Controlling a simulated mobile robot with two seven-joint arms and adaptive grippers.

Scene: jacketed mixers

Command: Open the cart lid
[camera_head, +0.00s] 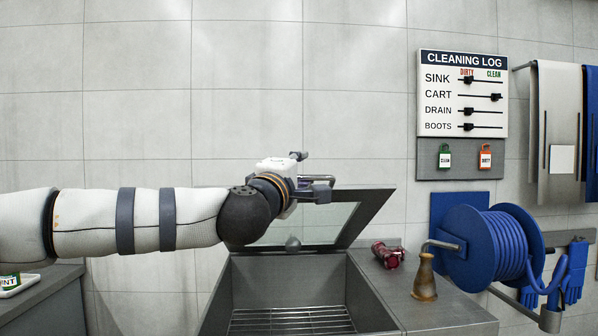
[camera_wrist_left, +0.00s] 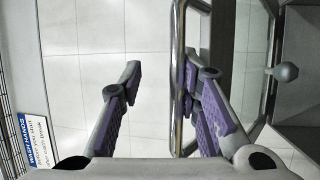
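The cart lid (camera_head: 366,217), a dark grey frame with a clear window, stands raised and tilted at the back of the cart (camera_head: 290,268). The cart's inside and its wire rack are exposed. My left gripper (camera_head: 312,173) is at the lid's upper edge, its arm crossing in front of the lid's left part. In the left wrist view the gripper (camera_wrist_left: 155,85) is open, and a metal bar handle (camera_wrist_left: 178,85) on the lid runs between the fingers, close to the right-hand one. I cannot tell whether they touch. My right gripper is out of view.
A cleaning log board (camera_head: 462,95) hangs on the wall. A round grey knob (camera_head: 293,243) shows at the lid's lower part.

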